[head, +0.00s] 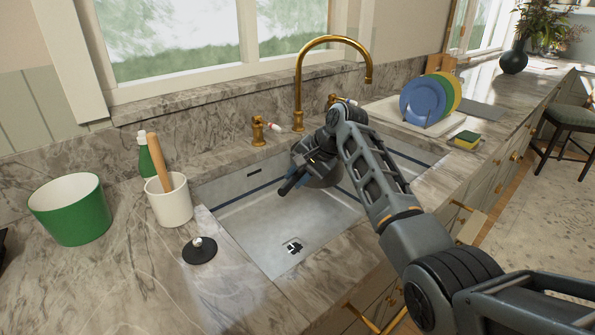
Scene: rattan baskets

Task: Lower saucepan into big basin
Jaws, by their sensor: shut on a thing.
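The big basin (262,222) is a pale sink set into the marble counter, with a dark drain (292,246) in its floor. The saucepan (322,176) appears as a dark grey rounded body, with a dark handle (290,184) pointing down and to the left. My gripper (309,167) is shut on the saucepan, over the far part of the basin. The gripper and wrist hide much of the pan and the exact grip. I cannot tell how far the pan is above the basin floor.
A brass faucet (299,85) arches behind the basin. A green pot (70,208), a white crock (169,200) and a black stopper (199,250) stand on the left counter. A rack with plates (422,101) and a sponge (467,140) are at the right.

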